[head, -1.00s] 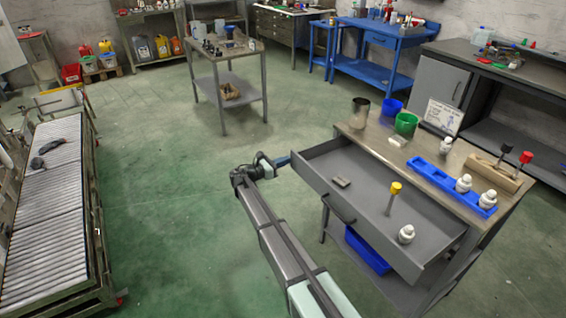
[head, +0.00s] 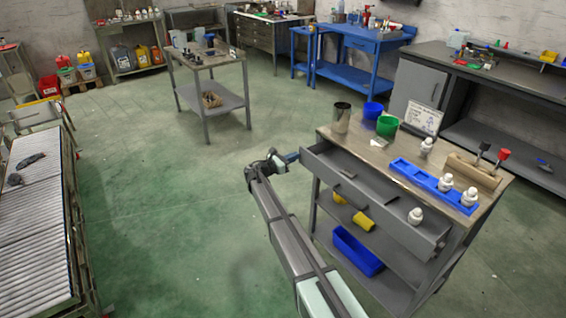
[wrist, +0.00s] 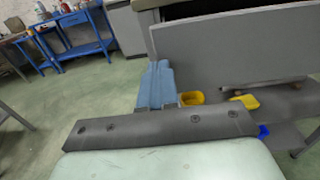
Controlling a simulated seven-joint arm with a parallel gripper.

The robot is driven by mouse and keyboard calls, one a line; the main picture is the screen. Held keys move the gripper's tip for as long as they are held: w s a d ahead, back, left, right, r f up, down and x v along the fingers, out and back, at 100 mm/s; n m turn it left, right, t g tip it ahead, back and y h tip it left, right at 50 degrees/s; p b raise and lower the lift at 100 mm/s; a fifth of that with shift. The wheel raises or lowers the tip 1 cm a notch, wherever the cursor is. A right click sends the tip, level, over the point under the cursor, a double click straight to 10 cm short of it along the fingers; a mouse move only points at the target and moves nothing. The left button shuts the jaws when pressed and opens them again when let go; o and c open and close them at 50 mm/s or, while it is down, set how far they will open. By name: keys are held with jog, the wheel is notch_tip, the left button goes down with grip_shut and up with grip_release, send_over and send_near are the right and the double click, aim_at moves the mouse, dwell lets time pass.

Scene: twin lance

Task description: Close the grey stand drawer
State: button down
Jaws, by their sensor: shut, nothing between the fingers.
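The grey stand drawer (head: 400,228) is partly open, sticking out from under the stand's top (head: 352,138). My gripper (head: 291,157) is shut and empty at the far left end of the drawer front. In the wrist view, my blue fingers (wrist: 156,88) overlap the left edge of a grey drawer panel (wrist: 235,50); I cannot tell whether they touch it.
Below the drawer are yellow containers (head: 363,221) and a blue bin (head: 356,250). The floor to the left is clear.

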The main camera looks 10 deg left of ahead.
jog(key=x, duration=0.8)
dwell(0.4)
jog(key=v, duration=1.4)
jog(key=s+d, duration=0.7)
jog(key=d, duration=0.1)
jog(key=x, duration=1.3)
jog(key=shift+w+d+f, duration=0.15)
jog(key=shift+f, duration=0.05)
